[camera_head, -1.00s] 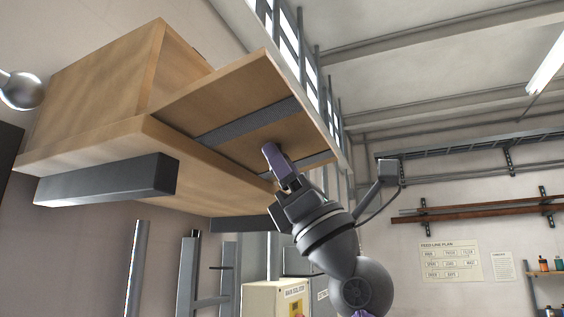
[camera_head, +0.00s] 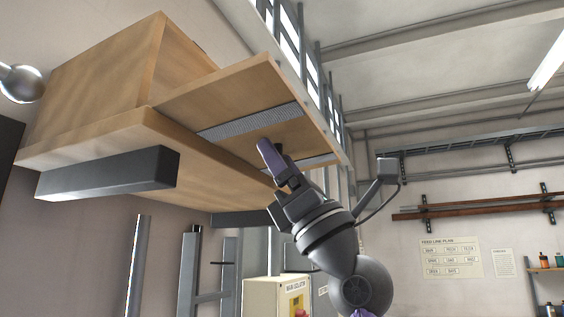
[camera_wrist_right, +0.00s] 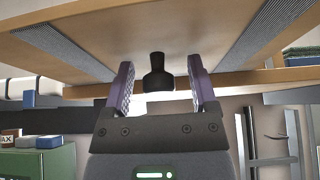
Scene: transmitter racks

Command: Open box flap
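The wooden box (camera_head: 95,85) is mounted high on the wall at the left in the head view. Its wooden flap (camera_head: 225,92), with grey ribbed strips, stands out from the box at an angle toward the right. In the right wrist view the underside of the flap (camera_wrist_right: 125,35) fills the top, with a black knob (camera_wrist_right: 158,72) on it. My right gripper (camera_head: 270,154) is below the flap. In the wrist view its purple fingers (camera_wrist_right: 160,68) are spread, one each side of the knob, with gaps on both sides. My left gripper is not in view.
Dark support bars (camera_head: 108,174) run under the box. A pale isolator cabinet (camera_head: 275,298) and grey uprights stand below. Wall racks with pipes (camera_head: 480,205) are at the right. The space between my right arm and the right wall looks clear.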

